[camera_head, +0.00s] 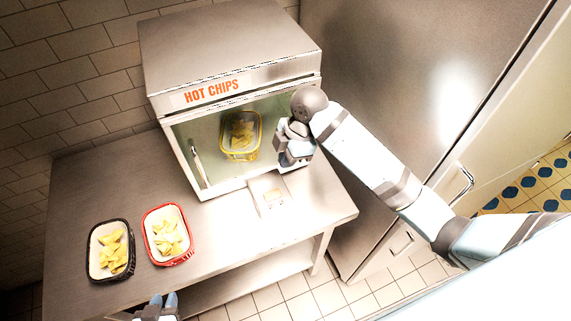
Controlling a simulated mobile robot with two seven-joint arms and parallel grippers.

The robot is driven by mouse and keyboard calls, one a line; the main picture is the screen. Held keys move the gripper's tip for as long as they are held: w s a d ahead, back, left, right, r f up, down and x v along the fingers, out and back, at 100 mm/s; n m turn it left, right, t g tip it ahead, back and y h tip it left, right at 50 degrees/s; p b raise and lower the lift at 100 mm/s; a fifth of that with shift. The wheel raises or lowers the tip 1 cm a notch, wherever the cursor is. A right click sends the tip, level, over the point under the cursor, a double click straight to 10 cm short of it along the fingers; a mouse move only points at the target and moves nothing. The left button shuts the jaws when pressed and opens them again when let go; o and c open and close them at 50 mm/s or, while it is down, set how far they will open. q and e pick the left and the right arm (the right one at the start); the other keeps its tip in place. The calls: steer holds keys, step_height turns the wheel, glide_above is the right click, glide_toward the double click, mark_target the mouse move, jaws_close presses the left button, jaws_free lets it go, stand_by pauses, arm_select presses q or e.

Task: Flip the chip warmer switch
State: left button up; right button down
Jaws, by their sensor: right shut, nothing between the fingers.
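The chip warmer (232,50) is a steel cabinet with an orange HOT CHIPS sign, standing at the back of the steel table.
A yellow-rimmed basket of chips (241,153) is inside the warmer. A black basket (92,262) and a red basket (148,243), both with chips, stand at the table's (95,185) front left. A large steel cabinet (400,70) with a handle stands right.

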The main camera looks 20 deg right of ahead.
mark_target(276, 193)
steer(key=x, duration=0.8)
steer(key=d+x, duration=0.1)
steer(key=x, duration=0.3)
steer(key=shift+d+f, duration=0.1)
steer(key=shift+w+f+b, duration=0.35)
steer(key=shift+s+r, duration=0.35)
steer(key=shift+s, duration=0.15)
steer(key=shift+w, duration=0.3)
steer(key=shift+r, duration=0.2)
steer(key=shift+s+r+p, duration=0.15)
steer(key=shift+r+p, duration=0.25)
steer(key=shift+r, duration=0.1)
